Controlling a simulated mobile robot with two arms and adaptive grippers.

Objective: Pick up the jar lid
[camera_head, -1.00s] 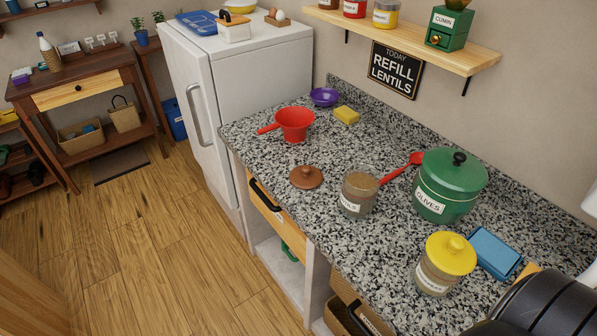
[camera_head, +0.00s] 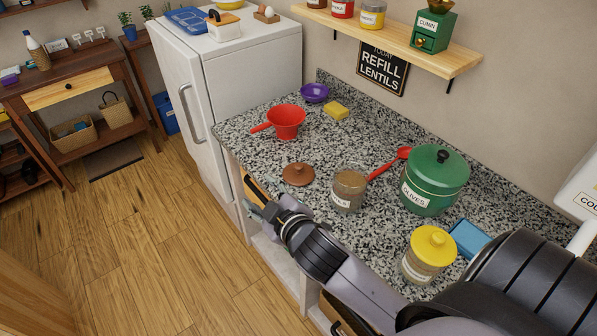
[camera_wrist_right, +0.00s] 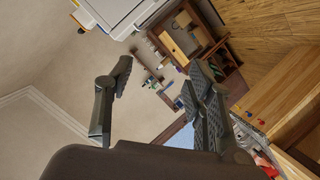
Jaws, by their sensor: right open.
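The brown jar lid (camera_head: 298,174), with a small knob on top, lies on the speckled counter (camera_head: 240,140) near its front edge. An open glass jar (camera_head: 349,190) with brown contents and a label stands just right of it. My right gripper (camera_head: 262,207) is by the counter's front edge, nearer to me than the lid and left of it, apart from it. In the right wrist view its two fingers (camera_wrist_right: 160,90) are spread, with nothing between them. The lid does not show there. My left gripper is not in view.
A red spoon (camera_head: 388,164), green olives pot (camera_head: 434,180) and yellow-lidded jar (camera_head: 429,255) are to the right. The counter around the lid's left side is clear.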

